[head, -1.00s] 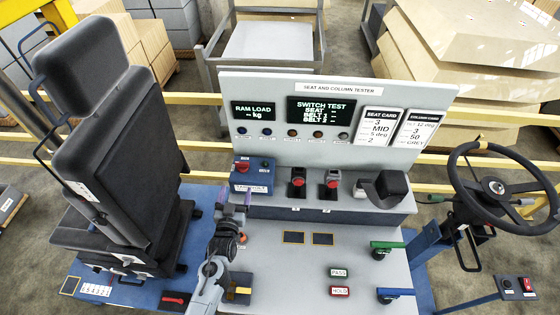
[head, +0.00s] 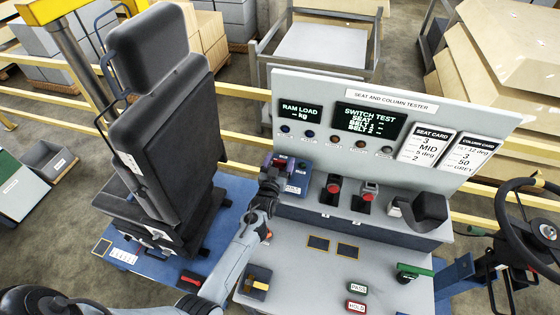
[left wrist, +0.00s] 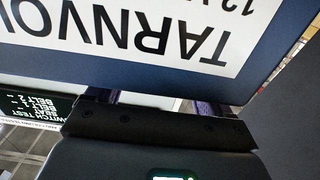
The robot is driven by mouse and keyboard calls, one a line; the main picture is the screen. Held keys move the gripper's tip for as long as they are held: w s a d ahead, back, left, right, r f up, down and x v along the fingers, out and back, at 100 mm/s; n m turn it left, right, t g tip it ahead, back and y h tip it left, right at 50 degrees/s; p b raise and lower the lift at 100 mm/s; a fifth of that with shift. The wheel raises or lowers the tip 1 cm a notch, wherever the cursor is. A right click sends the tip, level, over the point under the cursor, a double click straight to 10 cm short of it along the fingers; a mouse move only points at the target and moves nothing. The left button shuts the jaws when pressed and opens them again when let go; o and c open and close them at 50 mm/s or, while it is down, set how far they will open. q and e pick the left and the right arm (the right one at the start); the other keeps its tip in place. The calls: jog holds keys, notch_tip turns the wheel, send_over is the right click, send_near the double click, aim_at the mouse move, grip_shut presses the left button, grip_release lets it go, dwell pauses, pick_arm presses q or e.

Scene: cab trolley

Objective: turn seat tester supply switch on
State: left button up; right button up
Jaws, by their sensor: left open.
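The supply box (head: 298,181) is a small blue box at the left end of the tester's ledge. In the left wrist view the blue box face with a white TARNVOLT label (left wrist: 150,30) fills the top, upside down. The two dark fingers reach up to its edge, and the switch is hidden there. My right gripper is not in view.
The tester panel (head: 400,85) with its screens rises behind the ledge. Red-topped switches (head: 334,186) stand right of the box. A black seat (head: 165,140) stands close on the left. A steering wheel (head: 535,230) is at the right. The grey tabletop (head: 310,275) is mostly clear.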

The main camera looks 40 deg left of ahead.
pick_arm(q)
jog(key=shift+w+a, duration=0.1)
jog(key=shift+w, duration=0.15)
jog(key=shift+c, duration=0.3)
jog(key=c, duration=0.9)
